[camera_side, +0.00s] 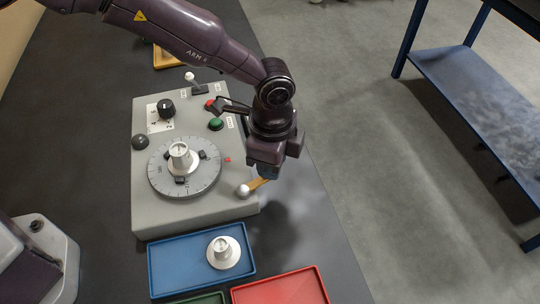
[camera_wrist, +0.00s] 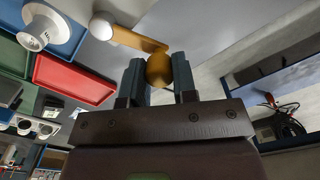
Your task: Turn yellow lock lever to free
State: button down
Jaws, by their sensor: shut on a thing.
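The yellow lock lever (camera_side: 258,183) sticks out from the front right corner of the grey machine box (camera_side: 180,216), with a white round hub (camera_side: 243,191) at its inner end. In the wrist view the lever (camera_wrist: 138,40) runs from the white hub (camera_wrist: 101,27) to a rounded yellow end (camera_wrist: 159,70). My gripper (camera_side: 270,174) is shut on that end, which sits between its two fingers (camera_wrist: 159,72). In the side view my gripper hides the lever's outer end. I cannot read any marking for the lever's positions.
A grey dial plate (camera_side: 159,181) with a white spool-like part, a black knob (camera_side: 166,108), a green button (camera_side: 215,124) and a red button (camera_side: 209,104) are on the box. A blue tray (camera_side: 170,277) holding a white spool and a red tray (camera_side: 282,290) lie in front.

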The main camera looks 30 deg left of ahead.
jog(key=shift+d+r, duration=0.1)
dwell(0.3)
jog(key=c, duration=0.9)
grip_release()
notch_tip(320, 180, up, 13)
